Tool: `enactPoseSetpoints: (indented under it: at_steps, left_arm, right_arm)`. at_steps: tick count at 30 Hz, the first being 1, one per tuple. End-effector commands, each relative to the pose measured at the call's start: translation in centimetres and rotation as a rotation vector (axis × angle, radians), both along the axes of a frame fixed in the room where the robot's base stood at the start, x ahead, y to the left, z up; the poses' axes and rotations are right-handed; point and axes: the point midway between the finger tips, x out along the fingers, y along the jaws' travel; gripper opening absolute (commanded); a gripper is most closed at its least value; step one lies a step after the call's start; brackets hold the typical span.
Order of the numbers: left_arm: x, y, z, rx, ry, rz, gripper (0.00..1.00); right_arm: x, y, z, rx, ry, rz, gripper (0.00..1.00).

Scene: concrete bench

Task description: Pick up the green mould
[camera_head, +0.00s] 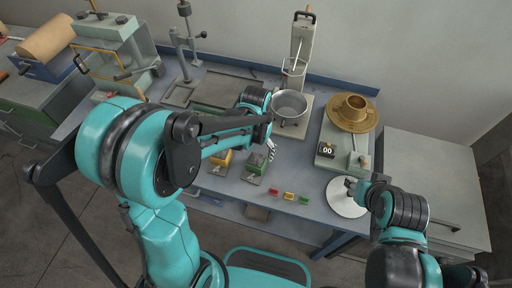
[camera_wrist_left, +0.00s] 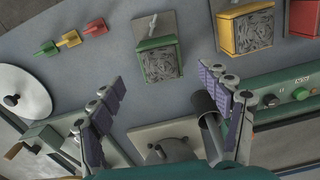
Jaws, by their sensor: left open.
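The green mould (camera_head: 256,163) is a small block on a grey base plate on the bench, right of a yellow mould (camera_head: 220,158). In the left wrist view the green mould (camera_wrist_left: 157,62) shows a grey, rough-patterned face with a green rim, ahead of the fingers. My left gripper (camera_head: 271,148) is above and close to the green mould, partly overlapping it in the head view. In the wrist view its two fingers (camera_wrist_left: 165,95) are spread wide with nothing between them. My right gripper (camera_head: 353,186) is by a white disc; its jaws are too small to read.
Red (camera_head: 273,191), yellow (camera_head: 289,196) and green (camera_head: 304,200) tags lie near the front edge. The white disc (camera_head: 343,203) is right of them. A metal pot (camera_head: 289,106) and a brass-coloured dish (camera_head: 352,113) stand behind. A third mould (camera_wrist_left: 304,18) is at the wrist view's edge.

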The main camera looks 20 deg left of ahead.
Motion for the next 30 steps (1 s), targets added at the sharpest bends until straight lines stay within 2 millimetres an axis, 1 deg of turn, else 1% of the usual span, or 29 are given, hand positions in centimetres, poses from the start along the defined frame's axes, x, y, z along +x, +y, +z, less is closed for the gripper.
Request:
enactPoseSetpoints:
  at_steps: [6,11,18,21,26,27,29,30]
  left_arm:
    - [0.0,0.0,-2.4,0.001,0.005,-0.001,0.78]
    - [0.0,0.0,-3.8,0.001,0.005,-0.001,0.78]
    - [0.0,0.0,-7.5,0.001,0.004,-0.001,0.78]
    - [0.0,0.0,-8.0,0.001,0.004,-0.001,0.78]
    - [0.0,0.0,-7.9,0.001,0.004,-0.001,0.78]
    - [0.0,0.0,-7.9,0.001,0.004,-0.001,0.72]
    - [0.0,0.0,-7.8,0.001,0.004,-0.001,0.56]
    - [0.0,0.0,-7.8,0.001,0.004,-0.001,0.46]
  right_arm:
    - [0.0,0.0,-1.0,0.000,0.000,0.000,0.40]
    - [0.0,0.0,-1.6,0.000,0.000,0.000,0.40]
    - [0.0,0.0,-3.5,0.000,0.000,0.000,0.40]
    - [0.0,0.0,-3.6,0.000,0.000,0.000,0.40]
    - [0.0,0.0,-3.4,0.000,0.000,0.000,0.40]
    - [0.0,0.0,-3.4,0.000,0.000,0.000,0.40]
    - [0.0,0.0,-3.4,0.000,0.000,0.000,0.40]
    - [0.0,0.0,-3.4,0.000,0.000,0.000,0.40]
